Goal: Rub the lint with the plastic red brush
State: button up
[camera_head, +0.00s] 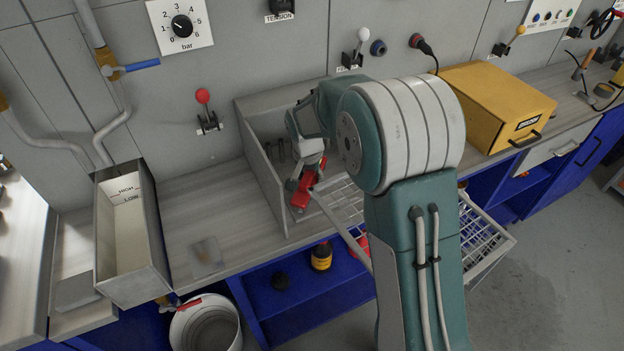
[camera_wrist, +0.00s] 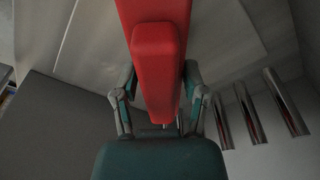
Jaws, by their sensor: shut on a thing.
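The red plastic brush (camera_head: 304,190) is in my gripper (camera_head: 305,178), inside an open grey box-like bay on the bench. In the wrist view the red brush (camera_wrist: 157,70) runs up between the two fingers of my gripper (camera_wrist: 160,95), which are shut on it. Its bristles are not visible. A greyish, faint patch that looks like the lint (camera_head: 206,256) lies on the bench top, left of the bay. My gripper is to the right of this patch and apart from it.
The bay's left wall (camera_head: 262,180) stands between my gripper and the patch. Metal cylinders (camera_wrist: 285,102) stand beside the brush. A wire basket (camera_head: 485,235) is at the right, a tall open tank (camera_head: 128,235) at the left. A red-knobbed lever (camera_head: 204,100) sits on the back panel.

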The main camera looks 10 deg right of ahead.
jog(key=shift+w+a, duration=0.25)
jog(key=shift+w, duration=0.55)
jog(key=shift+w+a, duration=0.25)
jog(key=shift+w, duration=0.55)
jog(key=shift+w+a+f, duration=0.1)
jog(key=shift+w+a, duration=0.2)
jog(key=shift+w, duration=0.6)
jog(key=shift+w+a, duration=0.3)
jog(key=shift+w, duration=0.55)
jog(key=shift+s+a, duration=0.3)
jog(key=shift+a, duration=0.45)
jog(key=shift+s+d+r, duration=0.1)
jog(key=shift+s+d, duration=0.2)
jog(key=shift+s, duration=0.6)
jog(key=shift+s+d+r, duration=0.1)
jog(key=shift+s+d, duration=0.15)
jog(key=shift+s, duration=0.6)
jog(key=shift+s+d+f, duration=0.1)
jog(key=shift+s+d, duration=0.25)
jog(key=shift+s, duration=0.85)
jog(key=shift+s+d+f, duration=0.1)
jog(key=shift+s+d, duration=0.3)
jog(key=shift+s, duration=0.85)
jog(key=shift+s+d, duration=0.35)
jog(key=shift+s, duration=0.85)
jog(key=shift+s+a, duration=0.1)
jog(key=shift+s, duration=0.05)
